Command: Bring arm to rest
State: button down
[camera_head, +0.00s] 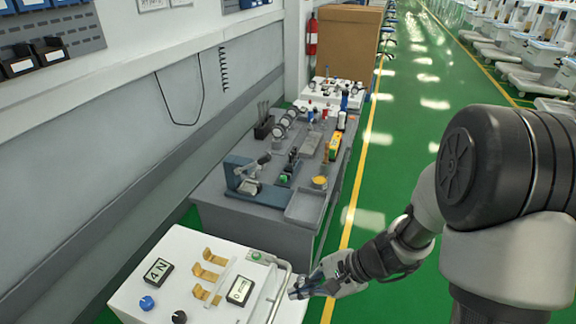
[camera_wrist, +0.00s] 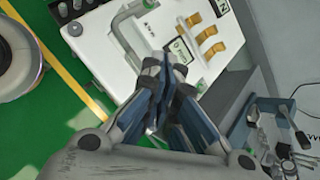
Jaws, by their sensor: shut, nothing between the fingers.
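My gripper (camera_head: 302,290) is at the right edge of the white cart top, near its grey handle bar (camera_head: 279,292). My arm comes in from the right of the head view. In the wrist view, the fingers of my gripper (camera_wrist: 172,66) are shut with nothing seen between them. They point toward the white cart (camera_wrist: 130,32). Whether the fingertips touch the cart or its handle, I cannot tell.
The white cart (camera_head: 182,250) carries brass brackets (camera_head: 208,272), knobs and small displays. Behind it stands a grey workbench (camera_head: 215,180) with tools. A green floor with a yellow line (camera_head: 350,215) lies open to the right. A cardboard-brown box (camera_head: 345,45) stands at the back.

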jog(key=s+d+r+n+t+h, duration=0.1)
jog(key=s+d+r+n+h, duration=0.3)
jog(key=r, duration=0.5)
jog(key=s+d+r+n+t+h, duration=0.2)
jog(key=s+d+r+n+h, duration=0.2)
jog(key=s+d+r+n, duration=0.2)
jog(key=s+r+n, duration=0.2)
jog(key=s+r, duration=0.2)
jog(key=s, duration=0.1)
jog(key=shift+s+d+r+n+h, duration=0.2)
jog(key=shift+d+n+h, duration=0.1)
jog(key=shift+d+h, duration=0.1)
